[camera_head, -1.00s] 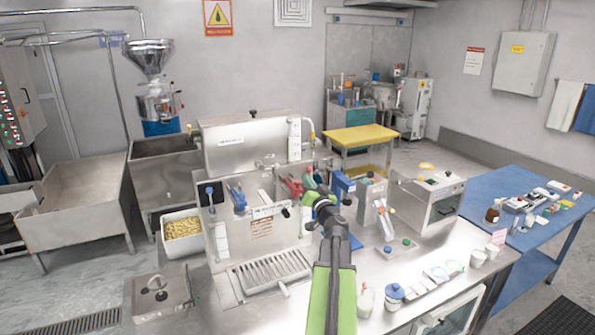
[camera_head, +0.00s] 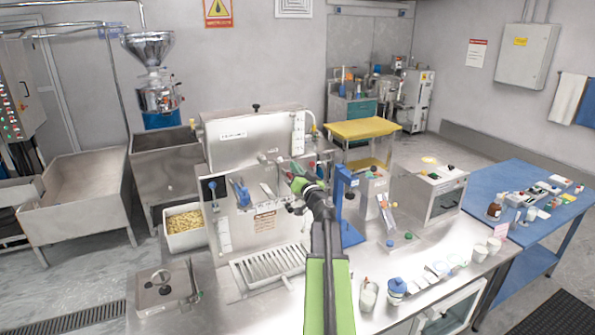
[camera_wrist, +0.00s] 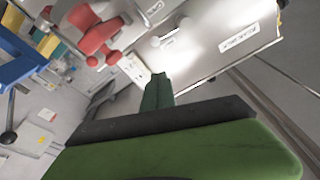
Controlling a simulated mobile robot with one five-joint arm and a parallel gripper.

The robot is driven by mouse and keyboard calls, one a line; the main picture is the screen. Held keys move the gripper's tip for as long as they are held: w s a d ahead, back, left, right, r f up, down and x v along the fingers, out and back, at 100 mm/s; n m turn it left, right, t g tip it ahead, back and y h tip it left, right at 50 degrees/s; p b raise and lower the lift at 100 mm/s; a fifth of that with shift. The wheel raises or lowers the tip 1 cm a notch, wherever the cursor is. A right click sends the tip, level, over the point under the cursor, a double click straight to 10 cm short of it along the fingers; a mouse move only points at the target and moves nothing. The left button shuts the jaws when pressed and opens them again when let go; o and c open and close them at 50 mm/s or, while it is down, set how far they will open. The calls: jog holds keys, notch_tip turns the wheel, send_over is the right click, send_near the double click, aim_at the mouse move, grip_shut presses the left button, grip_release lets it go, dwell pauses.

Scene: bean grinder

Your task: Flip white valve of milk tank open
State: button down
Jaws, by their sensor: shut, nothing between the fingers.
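The steel tank (camera_head: 240,140) stands at the back of the metal counter, with a small label and a white gauge strip on its front. It also shows in the wrist view (camera_wrist: 205,55), where a small white lever-like part (camera_wrist: 165,38) sits near its edge; I take this for the white valve. In the head view the valve is too small to tell. My green gripper (camera_head: 297,184) is shut and empty in front of the tank panel. Its green finger (camera_wrist: 157,92) is below the white part in the wrist picture; no contact shows. A red handle (camera_wrist: 95,32) is to the left.
A blue handle (camera_head: 241,192) is on the panel, left of my gripper. A blue press stand (camera_head: 345,195) is close on the right. A drip grate (camera_head: 268,265) lies below. Cups and jars (camera_head: 397,288) stand at the front right.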

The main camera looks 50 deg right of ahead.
aim_at(274, 160)
jog(key=w+d+f+b, duration=0.1)
jog(key=w+d, duration=0.1)
jog(key=w, duration=0.6)
jog(key=shift+d+f+b, duration=0.2)
jog(key=shift+d+b, duration=0.1)
jog(key=shift+d, duration=0.1)
